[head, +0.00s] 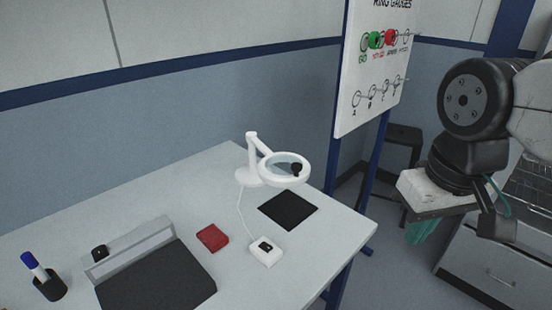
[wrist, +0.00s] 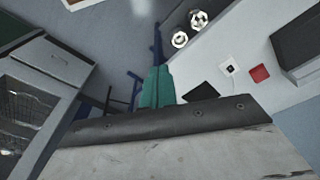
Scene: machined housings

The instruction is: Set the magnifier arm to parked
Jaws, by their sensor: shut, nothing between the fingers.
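The white magnifier arm stands at the far right corner of the bench in the head view. Its round base and upright post (head: 252,155) carry a short arm out to the right. The ring-shaped lens head (head: 263,172) is at its end, behind and above the dark mat, with a small black knob at its right side. My gripper (head: 421,231) is right of the bench, well apart from the magnifier, fingers down. In the wrist view its teal fingers (wrist: 157,86) are shut and empty. The magnifier does not show in the wrist view.
A dark mat (head: 288,210), white box (head: 266,252), red block (head: 212,237), dark tray (head: 158,283) and pen cup (head: 48,287) are on the bench. A ring gauge board (head: 375,70) stands behind right. Drawers (head: 500,265) are at far right. The bench's left back is clear.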

